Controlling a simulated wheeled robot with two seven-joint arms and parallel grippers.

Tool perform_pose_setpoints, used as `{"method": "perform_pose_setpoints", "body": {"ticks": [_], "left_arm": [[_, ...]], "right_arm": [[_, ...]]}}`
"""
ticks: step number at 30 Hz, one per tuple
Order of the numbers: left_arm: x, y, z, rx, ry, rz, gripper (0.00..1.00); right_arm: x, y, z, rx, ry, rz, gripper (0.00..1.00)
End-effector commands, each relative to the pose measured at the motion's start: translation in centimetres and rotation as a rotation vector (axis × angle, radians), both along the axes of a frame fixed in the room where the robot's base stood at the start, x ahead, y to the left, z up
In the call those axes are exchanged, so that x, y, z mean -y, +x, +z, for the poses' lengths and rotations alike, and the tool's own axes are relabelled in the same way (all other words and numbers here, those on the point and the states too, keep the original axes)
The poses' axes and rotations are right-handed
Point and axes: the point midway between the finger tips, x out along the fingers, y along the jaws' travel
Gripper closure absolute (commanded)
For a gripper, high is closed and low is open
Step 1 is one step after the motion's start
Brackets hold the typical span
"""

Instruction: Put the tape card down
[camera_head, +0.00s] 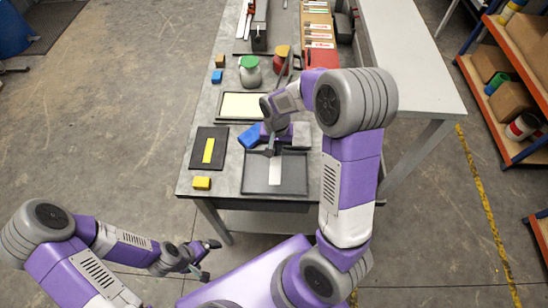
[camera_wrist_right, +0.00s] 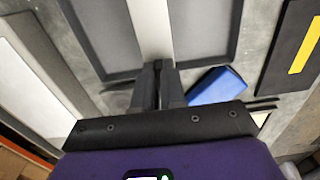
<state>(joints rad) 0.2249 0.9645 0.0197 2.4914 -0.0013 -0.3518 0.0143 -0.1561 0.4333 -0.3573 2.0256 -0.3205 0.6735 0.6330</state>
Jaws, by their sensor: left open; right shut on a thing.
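A pale, narrow strip, which I take for the tape card (camera_head: 275,172), extends from my right gripper (camera_head: 271,152) over the dark tray (camera_head: 293,186) at the table's front. In the right wrist view the fingers (camera_wrist_right: 160,85) are shut on the near end of the card (camera_wrist_right: 150,28), and its far part lies over the tray floor (camera_wrist_right: 205,35). I cannot tell whether the card touches the tray. My left gripper (camera_head: 208,260) is open and empty, off the table's front edge at the lower left.
A black board with a yellow strip (camera_head: 208,150) lies left of the tray, with a yellow block (camera_head: 202,183) before it. A blue block (camera_head: 250,136) is close beside my right gripper. Behind stand a pale-filled tray (camera_head: 240,105) and a green-topped cup (camera_head: 250,70).

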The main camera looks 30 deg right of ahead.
Motion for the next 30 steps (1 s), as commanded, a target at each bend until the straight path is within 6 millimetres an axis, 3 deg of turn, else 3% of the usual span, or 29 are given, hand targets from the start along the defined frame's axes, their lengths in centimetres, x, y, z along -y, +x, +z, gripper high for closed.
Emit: {"method": "perform_pose_setpoints", "body": {"ticks": [13, 25, 26, 30], "left_arm": [[0.0, 0.0, -0.7, 0.001, 0.000, 0.000, 0.00], [0.0, 0.1, -1.1, 0.001, 0.000, 0.000, 0.00], [0.0, 0.0, -1.0, 0.001, 0.000, 0.000, 0.00], [0.0, 0.1, -1.0, 0.001, 0.000, 0.000, 0.00]], "right_arm": [[0.0, 0.0, -5.0, -0.002, 0.000, 0.001, 1.00], [0.0, 0.0, -5.6, 0.001, -0.001, 0.001, 1.00], [0.0, 0.0, -5.5, 0.001, -0.001, 0.001, 0.85], [0.0, 0.0, -5.4, 0.001, -0.001, 0.001, 0.64]]}}
